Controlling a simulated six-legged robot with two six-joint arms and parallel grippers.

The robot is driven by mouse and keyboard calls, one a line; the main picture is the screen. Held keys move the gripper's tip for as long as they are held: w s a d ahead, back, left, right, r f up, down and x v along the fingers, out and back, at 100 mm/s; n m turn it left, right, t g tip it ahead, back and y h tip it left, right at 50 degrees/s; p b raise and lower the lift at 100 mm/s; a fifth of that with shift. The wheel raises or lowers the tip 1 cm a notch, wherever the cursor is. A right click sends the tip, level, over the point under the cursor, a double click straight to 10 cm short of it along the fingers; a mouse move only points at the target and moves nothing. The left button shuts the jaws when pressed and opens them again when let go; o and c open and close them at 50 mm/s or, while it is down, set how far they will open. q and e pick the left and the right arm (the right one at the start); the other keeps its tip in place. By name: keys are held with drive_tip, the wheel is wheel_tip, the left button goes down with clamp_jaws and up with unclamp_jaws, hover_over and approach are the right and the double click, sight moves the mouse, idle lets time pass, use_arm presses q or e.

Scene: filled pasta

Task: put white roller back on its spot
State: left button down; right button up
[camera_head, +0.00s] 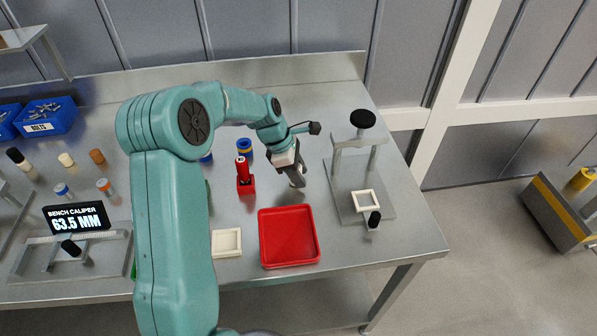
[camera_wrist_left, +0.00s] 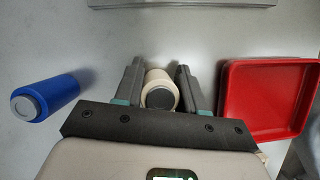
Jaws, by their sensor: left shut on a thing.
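My left gripper (camera_head: 297,178) reaches down to the bench between the red stand and the press-like frame. In the left wrist view my left gripper (camera_wrist_left: 158,88) is shut on a white roller (camera_wrist_left: 156,76), cream-coloured with a dark round end facing the camera. The fingers hold it from both sides. In the head view the roller is hidden by the gripper. I cannot tell whether it touches the bench. My right gripper is not in view.
A red tray (camera_head: 262,240) lies nearer the front edge, also in the wrist view (camera_wrist_left: 226,105). A blue roller (camera_wrist_left: 45,98) lies left of the gripper. Small rollers lie farther left.

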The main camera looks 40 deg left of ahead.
use_arm(q)
drive_tip(key=shift+f, duration=0.2)
drive_tip(key=c, duration=0.7)
unclamp_jaws()
drive_tip(key=shift+o, duration=0.2)
drive_tip(key=v, duration=1.2)
drive_tip(key=shift+s+r, duration=0.1)
